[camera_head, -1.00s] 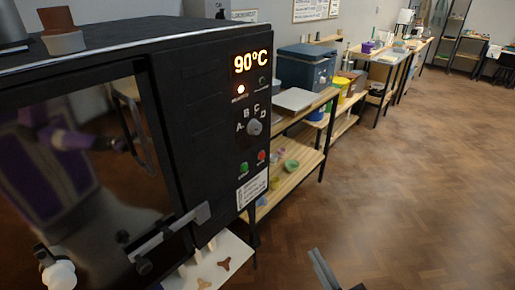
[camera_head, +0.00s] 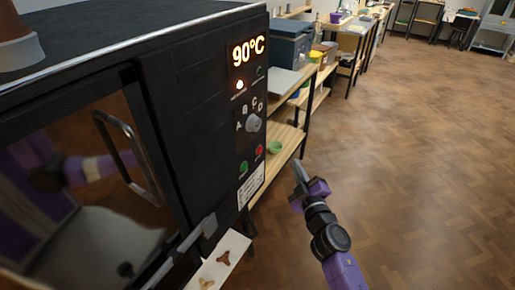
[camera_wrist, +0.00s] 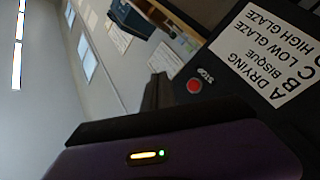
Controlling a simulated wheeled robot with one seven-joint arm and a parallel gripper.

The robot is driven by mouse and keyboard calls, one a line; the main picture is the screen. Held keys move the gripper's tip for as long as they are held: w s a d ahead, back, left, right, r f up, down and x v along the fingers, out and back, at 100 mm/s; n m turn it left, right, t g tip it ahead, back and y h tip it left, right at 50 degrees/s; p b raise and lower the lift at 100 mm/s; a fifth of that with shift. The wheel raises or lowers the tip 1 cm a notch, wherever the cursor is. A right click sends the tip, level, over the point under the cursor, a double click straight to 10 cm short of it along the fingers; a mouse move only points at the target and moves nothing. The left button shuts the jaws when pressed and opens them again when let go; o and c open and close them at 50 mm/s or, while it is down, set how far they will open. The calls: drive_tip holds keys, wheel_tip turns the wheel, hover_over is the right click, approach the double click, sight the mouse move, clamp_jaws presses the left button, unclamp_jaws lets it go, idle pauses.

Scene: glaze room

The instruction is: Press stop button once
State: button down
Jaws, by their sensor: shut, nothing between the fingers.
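The red stop button (camera_head: 259,150) is on the lower right of the black kiln's front panel, right of a green button (camera_head: 243,166). In the wrist view the red button (camera_wrist: 194,86) shows beside the label "STOP", just right of my fingertips. My gripper (camera_head: 299,170) is shut and empty. In the head view it is right of the panel and appears apart from the button. In the wrist view its dark fingers (camera_wrist: 158,92) point up toward the panel's edge.
The kiln (camera_head: 180,100) shows "90°C", with a lit lamp and a dial (camera_head: 253,123) marked A to D. Its door handle (camera_head: 128,160) is at left. A white label (camera_wrist: 268,50) is beside the button. Wooden shelves (camera_head: 285,140) stand behind. The floor at right is open.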

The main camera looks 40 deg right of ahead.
idle(0.3)
drive_tip(key=w+a+b, duration=0.2)
drive_tip(key=w+a, duration=0.1)
drive_tip(key=w, duration=0.5)
drive_tip(key=shift+w, duration=0.2)
idle(2.0)
drive_tip(key=shift+w+a+b, duration=0.2)
drive_tip(key=shift+w+b, duration=0.1)
drive_tip(key=shift+b, duration=0.05)
drive_tip(key=shift+w+a+r, duration=0.1)
drive_tip(key=shift+w+a, duration=0.05)
drive_tip(key=shift+w, duration=0.3)
idle(0.7)
drive_tip(key=shift+s, duration=0.15)
drive_tip(key=shift+s+d, duration=0.3)
drive_tip(key=shift+s, duration=0.4)
drive_tip(key=shift+s+d+p, duration=0.25)
drive_tip(key=shift+s+d, duration=0.05)
drive_tip(key=shift+s, duration=0.5)
drive_tip(key=shift+s+d+p, duration=0.25)
drive_tip(key=shift+s+p, duration=0.05)
drive_tip(key=shift+s, duration=0.45)
drive_tip(key=shift+s+d+p, duration=0.25)
drive_tip(key=shift+s+d, duration=0.05)
drive_tip(key=shift+s, duration=0.5)
